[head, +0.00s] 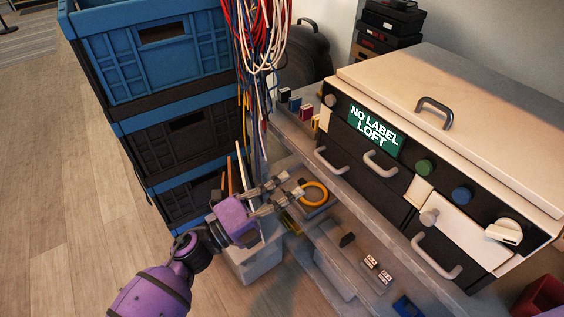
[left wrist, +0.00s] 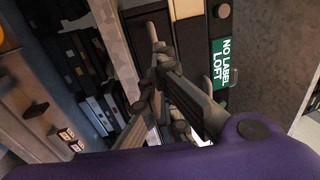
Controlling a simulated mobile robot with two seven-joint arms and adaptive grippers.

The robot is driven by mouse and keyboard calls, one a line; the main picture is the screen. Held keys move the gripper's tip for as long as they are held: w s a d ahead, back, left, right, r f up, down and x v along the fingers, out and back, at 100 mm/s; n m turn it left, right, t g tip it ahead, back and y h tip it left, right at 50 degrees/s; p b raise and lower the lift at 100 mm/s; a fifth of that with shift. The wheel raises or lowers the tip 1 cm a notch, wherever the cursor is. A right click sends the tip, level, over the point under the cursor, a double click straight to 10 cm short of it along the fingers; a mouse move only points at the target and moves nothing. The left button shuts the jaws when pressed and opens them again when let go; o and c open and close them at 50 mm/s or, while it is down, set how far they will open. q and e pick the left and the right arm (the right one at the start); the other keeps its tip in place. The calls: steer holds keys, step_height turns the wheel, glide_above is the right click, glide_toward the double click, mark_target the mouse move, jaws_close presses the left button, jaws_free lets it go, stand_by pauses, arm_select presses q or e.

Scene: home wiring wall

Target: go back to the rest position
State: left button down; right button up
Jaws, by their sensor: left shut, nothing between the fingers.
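My left gripper (head: 284,186) reaches in from the lower left, in front of the shelf unit beside the white cabinet. Its fingers are shut with nothing between them. In the left wrist view the fingers (left wrist: 158,52) point up the picture, with the green sign to their right. In the head view a yellow-orange ring (head: 314,194) lies just right of the fingertips; I cannot tell whether they touch it. My right gripper is in neither view.
A white cabinet (head: 455,95) with dark drawers and a green "NO LABEL LOFT" sign (head: 371,127) stands at right. Stacked blue crates (head: 155,55) are at left, with hanging cables (head: 262,40) beside them. The wooden floor (head: 70,200) at left is clear.

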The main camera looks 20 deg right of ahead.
arm_select(q)
steer(key=v, duration=0.6)
steer(key=shift+w+f, duration=0.1)
steer(key=shift+f, duration=0.05)
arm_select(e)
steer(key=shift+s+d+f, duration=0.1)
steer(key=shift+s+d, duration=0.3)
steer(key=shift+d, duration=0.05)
